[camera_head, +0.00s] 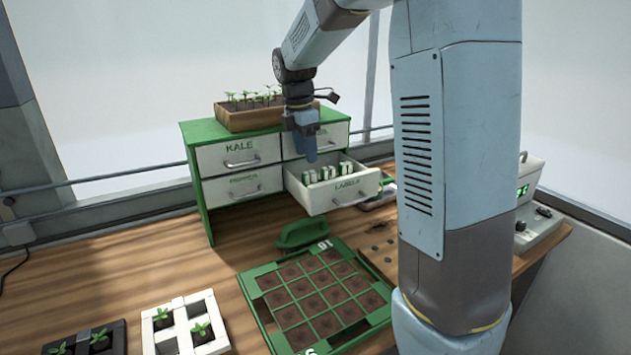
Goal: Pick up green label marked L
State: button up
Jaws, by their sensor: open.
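The drawer marked LABELS (345,199) at the lower right of the green cabinet (207,200) is pulled open. Several upright white and green labels (328,172) stand in a row inside it. They are too small for me to read an L on any of them. My gripper (309,152) points down just above the back left part of the open drawer. It is open and holds nothing that I can see. It hides part of the cabinet front and perhaps some labels.
A wooden planter with seedlings (251,117) stands on the cabinet. The other drawers, one marked KALE (238,154), are shut. A green seed tray (259,304) with soil cells lies in front. White (185,326) and black seedling trays (86,341) sit front left.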

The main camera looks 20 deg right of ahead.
aim_at(309, 172)
jog(key=shift+d+f, duration=0.25)
jog(key=shift+f, duration=1.6)
jog(key=shift+d+f, duration=0.2)
jog(key=shift+f, duration=1.65)
grip_shut()
